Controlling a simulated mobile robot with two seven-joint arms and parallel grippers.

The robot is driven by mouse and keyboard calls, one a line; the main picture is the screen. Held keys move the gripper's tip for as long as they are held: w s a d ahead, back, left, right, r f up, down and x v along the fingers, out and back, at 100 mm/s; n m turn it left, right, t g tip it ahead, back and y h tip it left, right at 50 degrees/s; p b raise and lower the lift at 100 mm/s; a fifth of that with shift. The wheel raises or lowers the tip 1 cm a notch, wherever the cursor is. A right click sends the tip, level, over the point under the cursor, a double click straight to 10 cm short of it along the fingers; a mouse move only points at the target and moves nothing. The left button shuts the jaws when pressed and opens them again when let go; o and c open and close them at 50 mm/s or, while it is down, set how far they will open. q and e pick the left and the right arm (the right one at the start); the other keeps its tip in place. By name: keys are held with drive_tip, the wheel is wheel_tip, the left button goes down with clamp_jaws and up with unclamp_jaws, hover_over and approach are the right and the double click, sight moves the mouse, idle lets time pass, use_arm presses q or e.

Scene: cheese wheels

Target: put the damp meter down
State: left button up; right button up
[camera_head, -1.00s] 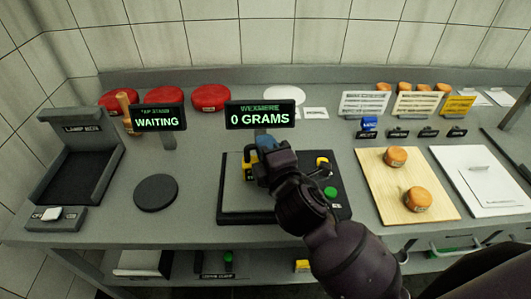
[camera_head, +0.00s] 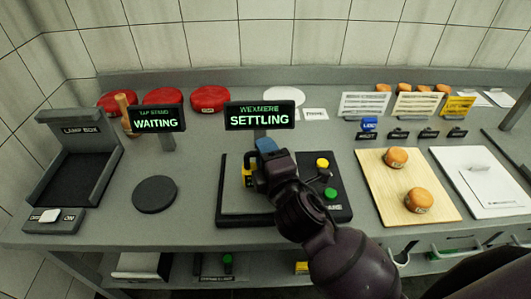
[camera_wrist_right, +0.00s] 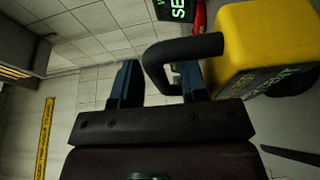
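The damp meter is a yellow box with a black loop handle. In the head view the damp meter (camera_head: 247,175) shows at the left edge of my right gripper (camera_head: 266,150), on the plate of the scale (camera_head: 232,203); the gripper hides much of it. In the right wrist view the yellow body (camera_wrist_right: 255,45) is at upper right. The blue fingers of my right gripper (camera_wrist_right: 160,82) stand apart there, with the handle's bar between them and a gap beside it. The scale's display (camera_head: 260,115) reads SETTLING. My left gripper is not in view.
A lamp box (camera_head: 75,165) and a round black tap stand (camera_head: 155,194) are to the left. A wooden board (camera_head: 400,200) with two orange cheeses and a white board (camera_head: 485,185) are to the right. Red wheels (camera_head: 210,98) line the back.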

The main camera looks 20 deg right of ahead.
drive_tip(key=s, duration=1.2)
drive_tip(key=shift+d+b, duration=0.3)
drive_tip(key=shift+b, duration=0.05)
drive_tip(key=shift+r, duration=0.1)
